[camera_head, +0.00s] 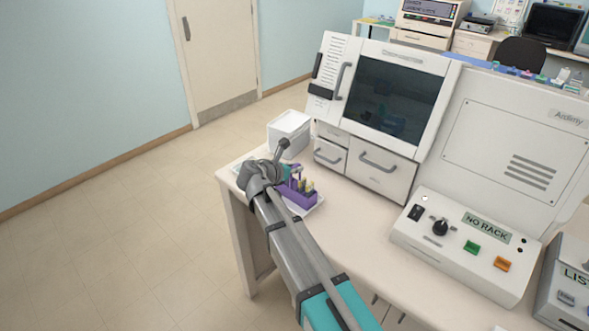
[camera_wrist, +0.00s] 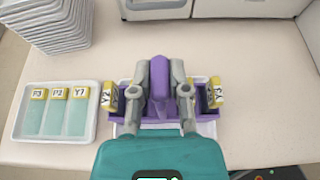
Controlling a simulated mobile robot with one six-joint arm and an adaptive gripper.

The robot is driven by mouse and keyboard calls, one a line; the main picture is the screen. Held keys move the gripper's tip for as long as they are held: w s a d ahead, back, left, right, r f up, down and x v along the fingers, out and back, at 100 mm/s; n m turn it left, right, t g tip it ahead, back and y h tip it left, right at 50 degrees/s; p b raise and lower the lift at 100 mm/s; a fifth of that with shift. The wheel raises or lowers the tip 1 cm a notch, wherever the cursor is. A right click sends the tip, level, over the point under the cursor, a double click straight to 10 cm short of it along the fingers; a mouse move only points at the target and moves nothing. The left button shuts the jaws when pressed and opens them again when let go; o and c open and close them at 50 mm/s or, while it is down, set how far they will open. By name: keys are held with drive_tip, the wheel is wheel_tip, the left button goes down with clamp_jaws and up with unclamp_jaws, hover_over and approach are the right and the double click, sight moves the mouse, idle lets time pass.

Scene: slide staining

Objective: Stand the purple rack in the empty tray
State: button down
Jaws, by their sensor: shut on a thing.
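The purple rack (camera_wrist: 159,88) is in the middle of the wrist view, with its upright handle between my fingers. My gripper (camera_wrist: 160,98) is shut on that handle. Slides with yellow labels, Y2 and Y3 among them, show at the rack's two ends. A white tray (camera_wrist: 207,131) lies directly under the rack, its rim showing around it. In the head view the rack (camera_head: 297,195) looks upright over the tray (camera_head: 318,207), with my gripper (camera_head: 284,170) at its far side. I cannot tell whether the rack's base touches the tray floor.
Another white tray (camera_wrist: 16,127) on the left holds slides labelled P3, P2 and Y7. A stack of white trays (camera_wrist: 45,25) stands behind it. A large white machine (camera_head: 372,160) is at the back, and a control box (camera_head: 465,245) reading NO RACK is on the right. The counter between is clear.

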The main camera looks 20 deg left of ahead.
drive_tip(key=shift+f, duration=0.15)
drive_tip(key=c, duration=0.6)
unclamp_jaws()
drive_tip(key=shift+s+r, duration=0.1)
drive_tip(key=shift+r, duration=0.15)
drive_tip(key=shift+p+v, duration=2.3)
drive_tip(key=shift+v, duration=3.6)
drive_tip(key=shift+f, duration=0.1)
